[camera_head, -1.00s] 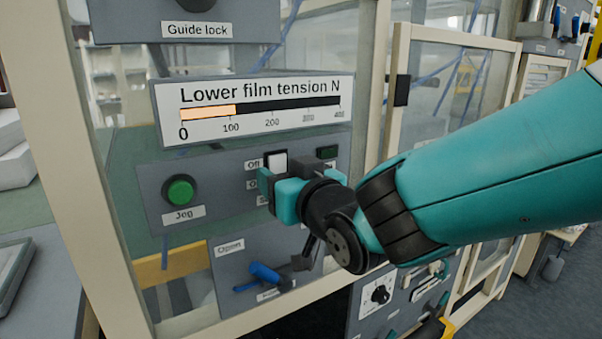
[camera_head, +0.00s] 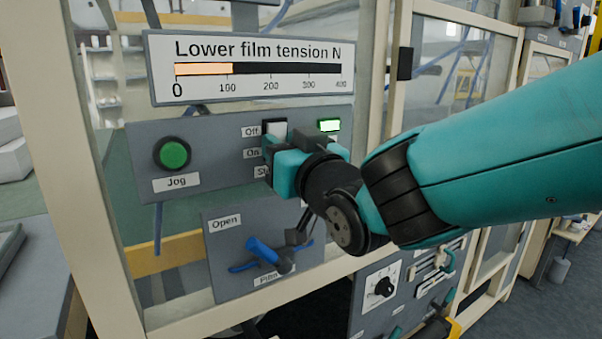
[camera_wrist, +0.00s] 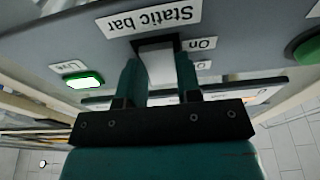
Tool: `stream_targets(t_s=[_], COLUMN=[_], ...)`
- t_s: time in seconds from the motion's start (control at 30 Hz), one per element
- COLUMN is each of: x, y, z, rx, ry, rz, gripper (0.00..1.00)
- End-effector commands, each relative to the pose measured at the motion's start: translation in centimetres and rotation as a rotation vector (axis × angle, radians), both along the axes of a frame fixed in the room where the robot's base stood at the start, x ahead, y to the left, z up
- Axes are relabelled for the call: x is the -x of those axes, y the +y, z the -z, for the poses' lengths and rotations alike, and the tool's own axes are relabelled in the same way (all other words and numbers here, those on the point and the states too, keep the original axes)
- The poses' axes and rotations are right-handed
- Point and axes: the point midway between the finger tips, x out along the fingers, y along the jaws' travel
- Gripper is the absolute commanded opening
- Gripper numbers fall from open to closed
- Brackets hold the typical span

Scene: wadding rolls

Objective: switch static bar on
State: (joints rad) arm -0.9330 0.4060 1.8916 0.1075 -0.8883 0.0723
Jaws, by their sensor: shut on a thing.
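The static bar switch (camera_head: 275,127) is a white rocker on the grey panel, beside Off and On labels. In the wrist view the switch (camera_wrist: 158,66) sits between my two teal fingers, under the upside-down "Static bar" label (camera_wrist: 150,18). My gripper (camera_head: 283,146) is shut on the switch and hides its lower part in the head view.
A green Jog button (camera_head: 174,154) is left of the switch on the same panel. Above is the "Lower film tension N" display (camera_head: 250,65), reading about 100. Below is a blue lever (camera_head: 263,251) on another plate. A pale frame post (camera_head: 395,70) stands right of the panel.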

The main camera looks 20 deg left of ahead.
Motion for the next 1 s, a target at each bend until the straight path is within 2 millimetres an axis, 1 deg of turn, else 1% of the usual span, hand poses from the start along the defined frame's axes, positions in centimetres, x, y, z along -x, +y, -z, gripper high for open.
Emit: stream_targets(t_s=[0.03, 0.07, 0.23, 0.4, 0.57, 0.6, 0.67, 0.7, 1.0], x=[-0.02, -0.03, -0.03, -0.03, -0.02, -0.02, -0.02, -0.02, 0.13], y=[0.01, 0.01, 0.00, -0.01, -0.02, -0.02, -0.02, -0.01, -0.14], z=[0.94, 0.96, 0.54, 0.13, 0.13, 0.13, 0.13, 0.14, 0.25], rx=[-0.020, -0.029, -0.070, -0.074, -0.073, -0.073, -0.074, -0.073, -0.073], ry=[-0.017, -0.025, -0.060, -0.064, -0.064, -0.064, -0.063, -0.062, -0.062], rz=[0.000, 0.000, 0.000, 0.000, 0.001, 0.001, 0.000, 0.000, 0.000], gripper=[0.08, 0.08, 0.08, 0.08, 0.08, 0.41, 0.55, 0.57, 0.57])
